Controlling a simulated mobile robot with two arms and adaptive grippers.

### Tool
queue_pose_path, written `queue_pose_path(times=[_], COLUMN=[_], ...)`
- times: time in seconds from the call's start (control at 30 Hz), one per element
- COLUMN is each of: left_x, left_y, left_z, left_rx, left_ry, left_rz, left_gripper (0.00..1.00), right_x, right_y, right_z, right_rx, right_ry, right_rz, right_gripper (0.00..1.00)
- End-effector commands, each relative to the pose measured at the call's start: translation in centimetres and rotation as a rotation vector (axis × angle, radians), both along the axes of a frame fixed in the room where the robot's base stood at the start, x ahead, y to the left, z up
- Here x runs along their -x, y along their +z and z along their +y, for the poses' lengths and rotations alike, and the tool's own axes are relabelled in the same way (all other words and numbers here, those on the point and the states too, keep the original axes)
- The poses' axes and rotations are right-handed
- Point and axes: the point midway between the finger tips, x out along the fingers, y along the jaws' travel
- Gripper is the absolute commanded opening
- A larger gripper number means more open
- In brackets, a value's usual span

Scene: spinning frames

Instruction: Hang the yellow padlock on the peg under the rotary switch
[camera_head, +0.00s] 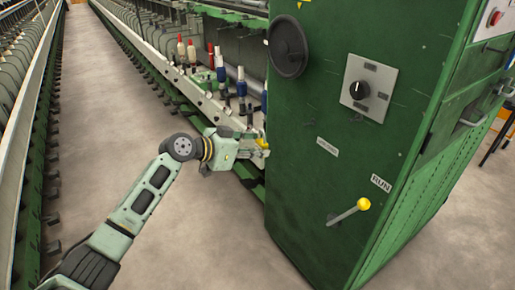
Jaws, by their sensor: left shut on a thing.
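My left gripper (252,142) reaches in from the left and is in front of the spinning frame, just left of the green cabinet's edge. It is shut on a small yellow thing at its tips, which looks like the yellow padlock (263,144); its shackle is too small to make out. The rotary switch (358,91), a black knob on a grey plate, is on the cabinet face, up and to the right of the gripper. I cannot clearly make out a peg below the knob. My right gripper is not in view.
The green cabinet (310,150) fills the right side. A black handwheel (288,45) and a lever with a yellow knob (363,204) stick out from its face. Several bobbins stand on the frame behind the gripper. The aisle floor (200,235) is clear.

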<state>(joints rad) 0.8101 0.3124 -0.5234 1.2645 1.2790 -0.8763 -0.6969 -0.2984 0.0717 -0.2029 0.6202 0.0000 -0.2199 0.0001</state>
Motion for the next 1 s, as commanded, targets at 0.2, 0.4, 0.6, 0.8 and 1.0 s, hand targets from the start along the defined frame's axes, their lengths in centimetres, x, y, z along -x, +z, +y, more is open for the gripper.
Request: queue_pose_path(times=[0.2, 0.4, 0.6, 0.8, 1.0], left_x=[0.9, 1.8, 2.6, 3.5, 4.1], left_y=[0.1, 0.0, 0.1, 0.0, 0.1], left_z=[1.4, 2.5, 3.6, 4.7, 5.5], left_rx=[0.000, 0.001, 0.001, 0.000, 0.001], left_ry=[0.002, 0.001, 0.001, 0.001, 0.000], left_rz=[-0.001, 0.000, 0.000, 0.000, -0.001], left_gripper=[0.05, 0.05, 0.05, 0.05, 0.05], right_x=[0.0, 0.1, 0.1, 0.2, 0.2], right_y=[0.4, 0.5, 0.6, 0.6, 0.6], right_z=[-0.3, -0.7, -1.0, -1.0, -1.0], right_rx=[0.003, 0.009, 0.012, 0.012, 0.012], right_ry=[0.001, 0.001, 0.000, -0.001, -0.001], right_rz=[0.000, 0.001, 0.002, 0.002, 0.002], right_gripper=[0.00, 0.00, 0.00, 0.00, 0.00])
